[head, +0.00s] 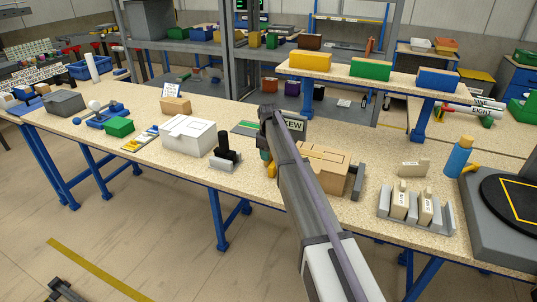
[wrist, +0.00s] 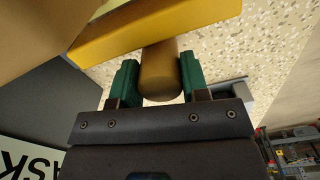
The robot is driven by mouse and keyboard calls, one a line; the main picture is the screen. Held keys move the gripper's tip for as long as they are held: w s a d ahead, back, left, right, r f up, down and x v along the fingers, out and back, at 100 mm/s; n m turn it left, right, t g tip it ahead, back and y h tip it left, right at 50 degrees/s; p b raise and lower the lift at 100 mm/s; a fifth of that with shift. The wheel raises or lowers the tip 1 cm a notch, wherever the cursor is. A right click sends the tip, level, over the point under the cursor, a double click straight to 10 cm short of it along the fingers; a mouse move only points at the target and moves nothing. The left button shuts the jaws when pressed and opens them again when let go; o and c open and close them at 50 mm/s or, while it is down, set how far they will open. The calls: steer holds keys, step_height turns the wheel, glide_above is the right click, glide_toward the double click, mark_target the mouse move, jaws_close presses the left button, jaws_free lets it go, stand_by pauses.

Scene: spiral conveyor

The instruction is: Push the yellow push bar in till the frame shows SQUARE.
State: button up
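The yellow push bar (wrist: 130,32) crosses the top of the wrist view, tilted, with a brownish-yellow round post (wrist: 160,72) standing out from it. My gripper (wrist: 160,82) has its two green fingers on either side of this post, apparently touching both sides. In the head view my gripper (head: 266,148) is by the left end of a cardboard-brown frame box (head: 325,165), and only a bit of the push bar (head: 270,168) shows below it. A sign (head: 293,125) behind reads "…SKEW"; the wrist view shows "ASK" on the sign (wrist: 22,158) upside down. My arm hides its left part.
A black post on a grey base (head: 224,160) and a white box (head: 187,134) stand left of my gripper. A grey rack with wooden blocks (head: 415,212), a blue bottle (head: 458,158) and a dark turntable (head: 510,205) stand to the right. The table's front edge is mostly clear.

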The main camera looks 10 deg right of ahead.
jaws_close()
steer(key=s+d, duration=0.2)
steer(key=d, duration=0.1)
steer(key=shift+s+d, duration=0.15)
steer(key=shift+d, duration=0.05)
steer(key=shift+o, duration=2.2)
jaws_free()
step_height(320, 180, up, 11)
steer(key=p, duration=1.1)
steer(key=shift+f, duration=0.1)
